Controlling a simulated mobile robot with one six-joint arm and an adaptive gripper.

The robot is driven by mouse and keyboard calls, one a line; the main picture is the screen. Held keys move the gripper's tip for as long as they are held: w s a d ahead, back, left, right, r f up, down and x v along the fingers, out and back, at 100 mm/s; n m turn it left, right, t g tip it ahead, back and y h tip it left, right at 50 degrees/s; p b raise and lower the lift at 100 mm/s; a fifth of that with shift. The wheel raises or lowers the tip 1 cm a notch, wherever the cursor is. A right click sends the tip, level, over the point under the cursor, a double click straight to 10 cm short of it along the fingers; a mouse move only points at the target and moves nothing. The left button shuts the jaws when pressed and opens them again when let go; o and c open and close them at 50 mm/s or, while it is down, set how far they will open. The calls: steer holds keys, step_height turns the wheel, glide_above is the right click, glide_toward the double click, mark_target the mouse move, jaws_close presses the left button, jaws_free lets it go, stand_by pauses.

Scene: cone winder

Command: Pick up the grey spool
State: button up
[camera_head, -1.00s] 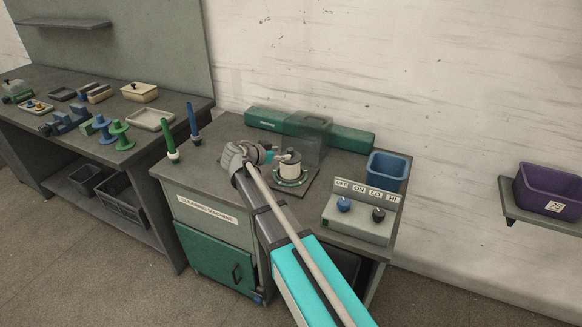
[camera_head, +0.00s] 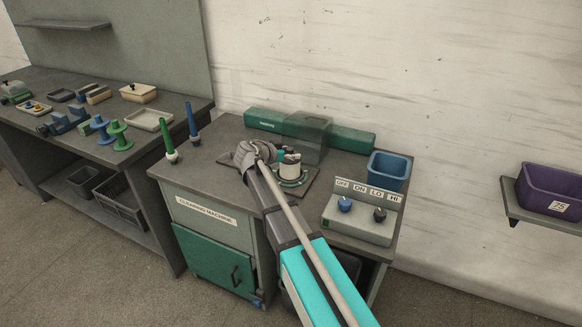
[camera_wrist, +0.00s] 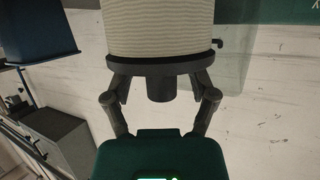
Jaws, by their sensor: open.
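The grey spool (camera_head: 289,171) stands upright on a dark base with a green ring, on the cleaning machine's top. My gripper (camera_head: 290,156) is at the spool's upper end and partly hides it. In the wrist view the spool (camera_wrist: 160,28) shows large, with a pale ribbed body, a dark flange and a dark stub. My gripper (camera_wrist: 160,90) is open there, with one finger on each side of the stub. I cannot tell whether the fingers touch the flange.
A green unit with a clear cover (camera_head: 306,138) stands close behind the spool. The control box (camera_head: 358,219) and blue bin (camera_head: 388,170) are to its right. Green (camera_head: 168,145) and blue (camera_head: 192,124) spindles stand on the left. A workbench (camera_head: 60,160) stands further left.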

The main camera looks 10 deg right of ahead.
jaws_close()
stand_by(0.3)
steer(key=shift+r, duration=0.1)
steer(key=shift+r+p, duration=0.95)
steer(key=shift+p, duration=0.1)
steer(key=s+r+p, duration=1.1)
steer(key=s, duration=0.3)
steer(key=shift+a, duration=0.1)
